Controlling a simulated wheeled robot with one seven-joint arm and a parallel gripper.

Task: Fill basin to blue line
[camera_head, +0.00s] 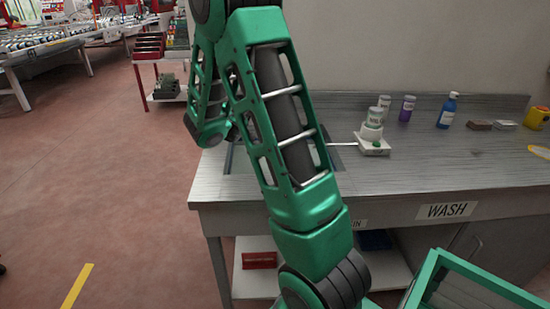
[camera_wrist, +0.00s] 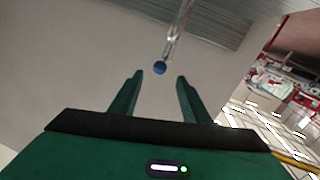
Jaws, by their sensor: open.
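In the camera_wrist view, my gripper (camera_wrist: 158,98) is open and empty, its two dark green fingers apart. Past the fingertips, a small round blue knob (camera_wrist: 160,68) sits at the end of a shiny metal fitting, which looks like a tap (camera_wrist: 178,35). The knob shows between the fingers and beyond them, apart from both. In the camera_head view, my green arm crosses the middle and hides most of the sink area. A dark opening, which looks like the basin (camera_head: 230,159), shows partly at the bench's left end. The blue line, any water and my gripper are not visible there.
The grey bench (camera_head: 430,170) carries a WASH label. On it stand a white device (camera_head: 373,143), a purple jar (camera_head: 407,108), a blue bottle (camera_head: 447,110) and a yellow container (camera_head: 536,118). A green frame (camera_head: 470,280) is at lower right. The floor at left is clear.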

